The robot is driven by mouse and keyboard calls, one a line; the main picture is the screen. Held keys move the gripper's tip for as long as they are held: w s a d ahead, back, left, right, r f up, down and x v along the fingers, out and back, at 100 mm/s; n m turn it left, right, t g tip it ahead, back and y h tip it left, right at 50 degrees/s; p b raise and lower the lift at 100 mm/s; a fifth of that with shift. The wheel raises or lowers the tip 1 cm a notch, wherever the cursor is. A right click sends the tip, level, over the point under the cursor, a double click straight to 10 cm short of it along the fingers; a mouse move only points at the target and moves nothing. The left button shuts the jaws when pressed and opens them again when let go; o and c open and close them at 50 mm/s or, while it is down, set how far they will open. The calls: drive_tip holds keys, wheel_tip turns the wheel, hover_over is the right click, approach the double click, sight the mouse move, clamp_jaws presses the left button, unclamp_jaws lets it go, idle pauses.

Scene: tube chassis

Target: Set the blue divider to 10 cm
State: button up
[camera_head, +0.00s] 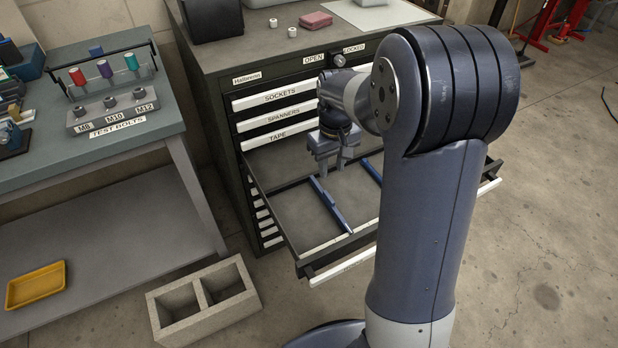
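An open drawer (283,168) of the dark cabinet holds two blue dividers. One blue divider (330,204) runs from the back of the drawer to its front edge, left of centre. A second blue divider (371,171) lies further right, partly hidden by my arm. My gripper (332,168) points down over the drawer, above the back part of the left divider. Its two fingers look apart with nothing between them. I cannot tell the exact height gap. White strips (326,245) lie along the drawer's front; any scale marks are too small to read.
Closed drawers labelled SOCKETS, SPANNERS and TAPE (278,139) are above the open one. A latch (339,60) sits by OPEN and LOCKED labels. A bench (150,125) with test bolts stands left. A concrete block (202,300) is on the floor. My arm hides the drawer's right part.

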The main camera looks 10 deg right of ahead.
sight(329, 196)
wheel_tip(329, 196, down, 11)
drive_tip(key=shift+w+r+b, duration=0.1)
drive_tip(key=shift+b, duration=0.9)
drive_tip(key=shift+c, duration=0.4)
clamp_jaws()
